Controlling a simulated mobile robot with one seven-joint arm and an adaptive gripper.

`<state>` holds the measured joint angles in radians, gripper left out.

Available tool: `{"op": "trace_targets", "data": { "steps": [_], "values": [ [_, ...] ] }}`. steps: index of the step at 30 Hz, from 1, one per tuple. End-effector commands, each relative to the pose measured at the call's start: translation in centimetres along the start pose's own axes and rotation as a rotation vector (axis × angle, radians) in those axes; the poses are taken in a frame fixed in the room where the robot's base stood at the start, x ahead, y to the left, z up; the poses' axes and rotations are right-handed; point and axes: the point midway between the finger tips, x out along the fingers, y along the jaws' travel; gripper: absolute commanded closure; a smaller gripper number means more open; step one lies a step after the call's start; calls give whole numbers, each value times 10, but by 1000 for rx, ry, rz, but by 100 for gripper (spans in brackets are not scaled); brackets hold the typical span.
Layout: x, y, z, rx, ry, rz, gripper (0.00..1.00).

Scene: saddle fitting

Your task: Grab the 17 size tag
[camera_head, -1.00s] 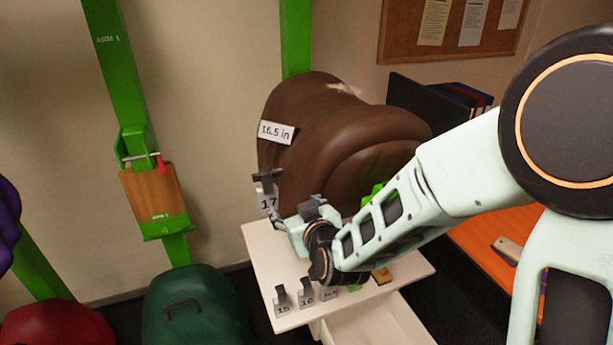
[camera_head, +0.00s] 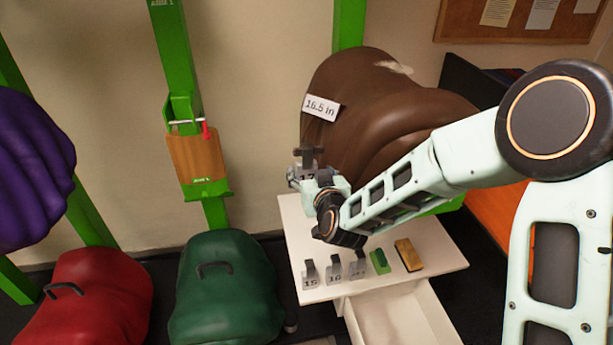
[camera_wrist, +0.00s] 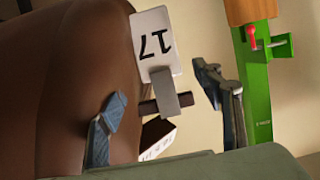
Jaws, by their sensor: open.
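The 17 size tag (camera_wrist: 155,45) is a white card with a grey clip and a dark crosspiece, upside down in the wrist view. It stands in front of the brown saddle (camera_wrist: 60,80). My gripper (camera_wrist: 165,100) is open, with one finger on each side of the tag's clip and visible gaps between. In the head view my gripper (camera_head: 308,178) is at the tag (camera_head: 306,158), beside the left side of the brown saddle (camera_head: 365,115). The tag is partly hidden there by my gripper.
A white 16.5 in label (camera_head: 321,107) is on the saddle. Below my gripper is a white table (camera_head: 312,232) with the 15 tag (camera_head: 310,275), 16 tag (camera_head: 334,272), another tag, a green block and a tan block. Green (camera_head: 225,290) and red saddles (camera_head: 90,300) stand at left.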

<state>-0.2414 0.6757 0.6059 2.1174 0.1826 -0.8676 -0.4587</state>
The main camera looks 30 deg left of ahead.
Motion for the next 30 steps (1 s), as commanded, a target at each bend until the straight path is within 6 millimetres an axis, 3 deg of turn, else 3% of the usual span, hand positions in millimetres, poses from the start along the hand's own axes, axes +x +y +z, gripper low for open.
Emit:
{"op": "trace_targets", "data": {
  "steps": [10,21,30],
  "values": [
    [38,-2,-7,2,0,-1,40],
    [44,-2,-6,0,0,0,41],
    [44,-1,-6,0,1,0,74]
  ]
}}
